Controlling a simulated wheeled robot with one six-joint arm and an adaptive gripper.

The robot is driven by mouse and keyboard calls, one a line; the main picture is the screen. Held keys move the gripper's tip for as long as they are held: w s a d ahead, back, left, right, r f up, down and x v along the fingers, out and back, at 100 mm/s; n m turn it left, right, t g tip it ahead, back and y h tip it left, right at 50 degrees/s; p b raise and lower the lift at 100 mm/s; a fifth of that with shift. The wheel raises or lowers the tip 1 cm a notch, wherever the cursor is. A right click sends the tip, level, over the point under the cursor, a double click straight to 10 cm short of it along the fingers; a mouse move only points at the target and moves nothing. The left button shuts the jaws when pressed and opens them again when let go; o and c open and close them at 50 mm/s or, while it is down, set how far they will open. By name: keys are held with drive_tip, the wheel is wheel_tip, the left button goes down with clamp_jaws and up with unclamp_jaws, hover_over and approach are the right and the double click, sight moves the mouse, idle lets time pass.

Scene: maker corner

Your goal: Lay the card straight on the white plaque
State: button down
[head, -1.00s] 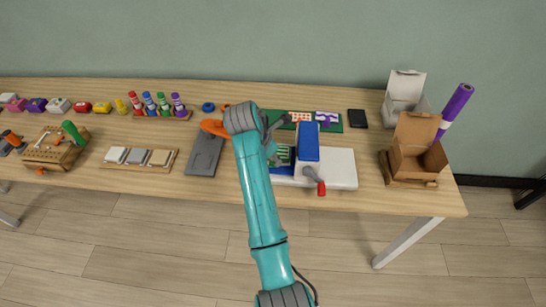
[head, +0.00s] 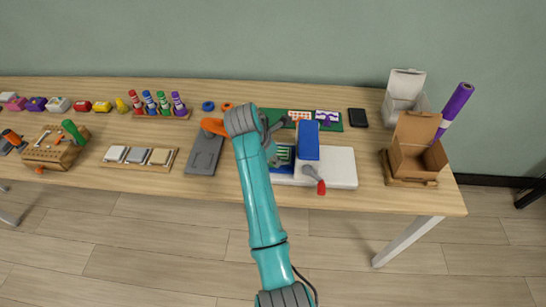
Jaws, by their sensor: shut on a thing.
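My gripper (head: 274,140) is over the workbench, beside the blue upright block of a white-based device. Its fingers are small and partly hidden by my wrist. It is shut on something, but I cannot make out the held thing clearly. A wooden tray (head: 104,162) at the left carries a white plaque (head: 116,154), a grey one and a tan one, all in a row. The white plaque is the leftmost, with no card visible on it. An orange-and-white patterned card (head: 299,115) and a purple-and-white one (head: 327,118) lie on a green mat (head: 338,127) behind my gripper.
The white-based device (head: 341,168) has a blue block (head: 308,140) and a red-ended crank (head: 320,187). A grey slab (head: 204,153) lies left of my arm. An open cardboard box (head: 412,160) and a black flat item (head: 357,118) stand right. Bare bench lies between tray and slab.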

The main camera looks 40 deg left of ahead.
drive_tip(key=c, duration=0.9)
unclamp_jaws()
drive_tip(key=shift+c, duration=0.2)
drive_tip(key=v, duration=0.7)
drive_tip(key=shift+r, duration=0.2)
drive_tip(key=shift+s, duration=0.2)
